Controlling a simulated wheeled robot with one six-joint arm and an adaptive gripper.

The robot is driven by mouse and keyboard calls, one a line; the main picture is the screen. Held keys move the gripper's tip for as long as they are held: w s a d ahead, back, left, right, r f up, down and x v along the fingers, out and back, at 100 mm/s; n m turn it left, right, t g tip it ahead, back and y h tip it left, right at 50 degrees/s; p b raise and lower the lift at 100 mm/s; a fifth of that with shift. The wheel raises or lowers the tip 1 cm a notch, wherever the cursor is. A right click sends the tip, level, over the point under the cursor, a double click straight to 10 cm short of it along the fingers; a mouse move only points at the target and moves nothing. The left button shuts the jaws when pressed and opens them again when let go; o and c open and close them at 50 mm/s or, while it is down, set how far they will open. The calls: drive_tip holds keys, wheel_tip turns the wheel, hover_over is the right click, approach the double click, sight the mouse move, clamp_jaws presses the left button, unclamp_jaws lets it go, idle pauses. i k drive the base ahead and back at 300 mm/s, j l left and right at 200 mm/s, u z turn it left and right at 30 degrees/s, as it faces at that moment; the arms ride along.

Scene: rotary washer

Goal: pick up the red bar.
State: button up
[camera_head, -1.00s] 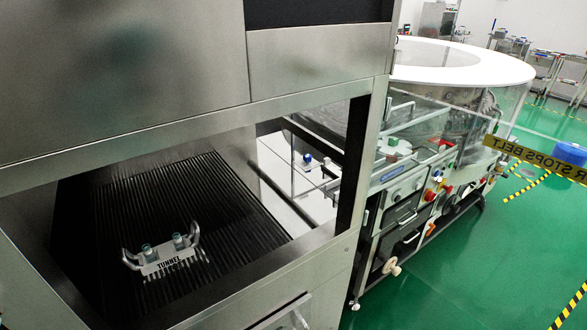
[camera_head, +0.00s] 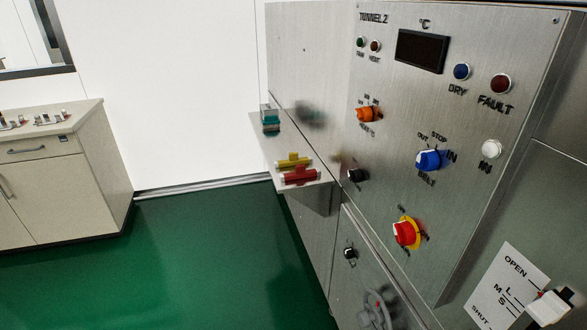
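The red bar (camera_head: 300,176) lies on a small metal shelf (camera_head: 316,184) that sticks out from the left side of the steel machine. A yellow bar (camera_head: 292,160) lies just behind it on the same shelf. The red bar looks unobstructed from this side. My gripper does not show in the view.
The steel machine's control panel (camera_head: 425,150) carries knobs, including a red one (camera_head: 405,233), and fills the right. A teal-topped item (camera_head: 270,120) sits at the shelf's far end. A cabinet (camera_head: 60,175) stands at left. Green floor (camera_head: 215,250) between is clear.

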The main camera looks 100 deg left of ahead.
sight(300, 172)
drive_tip(key=u, duration=2.55)
drive_tip(key=i+z, duration=0.5)
drive_tip(key=i+j+z, duration=0.35)
drive_tip(key=i+z, duration=0.15)
drive_tip(key=i, duration=0.05)
